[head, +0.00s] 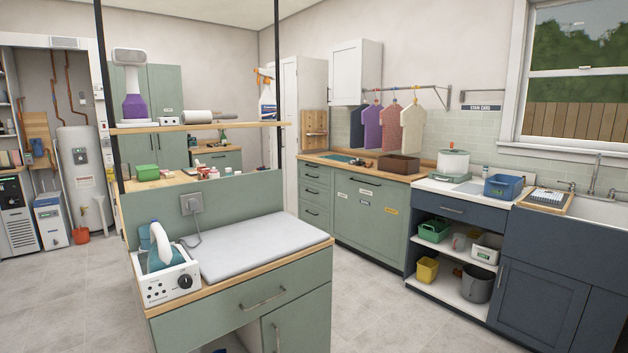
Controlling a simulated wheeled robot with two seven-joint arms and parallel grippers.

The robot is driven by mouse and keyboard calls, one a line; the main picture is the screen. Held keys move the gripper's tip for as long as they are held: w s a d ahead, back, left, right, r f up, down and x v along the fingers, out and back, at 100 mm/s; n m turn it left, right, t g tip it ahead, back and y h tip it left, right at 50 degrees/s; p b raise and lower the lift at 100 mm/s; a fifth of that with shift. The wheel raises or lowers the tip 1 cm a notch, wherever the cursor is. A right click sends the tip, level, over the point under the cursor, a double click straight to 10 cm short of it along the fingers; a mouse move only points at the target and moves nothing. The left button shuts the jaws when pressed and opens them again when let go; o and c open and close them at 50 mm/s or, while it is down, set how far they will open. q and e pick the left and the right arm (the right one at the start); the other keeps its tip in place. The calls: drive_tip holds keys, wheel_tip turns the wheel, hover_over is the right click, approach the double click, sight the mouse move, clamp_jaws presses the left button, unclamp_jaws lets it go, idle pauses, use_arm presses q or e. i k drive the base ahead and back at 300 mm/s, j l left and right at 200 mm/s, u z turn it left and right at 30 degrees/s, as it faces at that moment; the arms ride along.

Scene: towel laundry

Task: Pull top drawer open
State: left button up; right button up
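Neither of my grippers shows in the head view. Several drawers are in sight, and I cannot tell which one is the top drawer meant. The green island in front has a wide drawer (225,312) with a metal bar handle (262,300); it looks shut. Against the back wall, a green cabinet has a stack of drawers, and its uppermost drawer (313,174) looks shut. The dark blue unit at right has a drawer (470,216) under its white top, also shut.
A white steam iron station (165,275) and a grey ironing pad (250,247) lie on the island. Below its drawer are a door (297,325) and an open compartment. Grey tiled floor (365,300) is clear between the island and the right-hand cabinets.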

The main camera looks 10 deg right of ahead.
sight(326, 175)
drive_tip(key=i+l+z, duration=0.1)
drive_tip(key=i+z, duration=0.55)
drive_tip(key=i+l+z, duration=0.15)
drive_tip(key=i+z, duration=0.25)
drive_tip(key=i, duration=0.2)
drive_tip(key=i+z, duration=0.35)
drive_tip(key=i, duration=0.25)
drive_tip(key=i+j+z, duration=0.25)
drive_tip(key=i+z, duration=0.15)
drive_tip(key=i, duration=0.15)
drive_tip(key=i+u, duration=0.25)
drive_tip(key=i, duration=0.2)
drive_tip(key=i+l+u, duration=0.1)
drive_tip(key=i+u, duration=0.15)
drive_tip(key=i, duration=0.15)
drive_tip(key=i+l+u, duration=0.2)
drive_tip(key=i, duration=0.25)
drive_tip(key=i+j+u, duration=0.15)
drive_tip(key=i+u, duration=0.25)
drive_tip(key=i+j+u, duration=0.15)
drive_tip(key=u, duration=0.25)
drive_tip(key=i+u, duration=0.35)
drive_tip(key=i+l+u, duration=0.15)
drive_tip(key=u, duration=0.25)
drive_tip(key=i+j+u, duration=0.1)
drive_tip(key=i, duration=1.4)
drive_tip(key=i+z, duration=0.15)
drive_tip(key=i, duration=0.85)
drive_tip(key=i+j+z, duration=0.2)
drive_tip(key=i, duration=0.75)
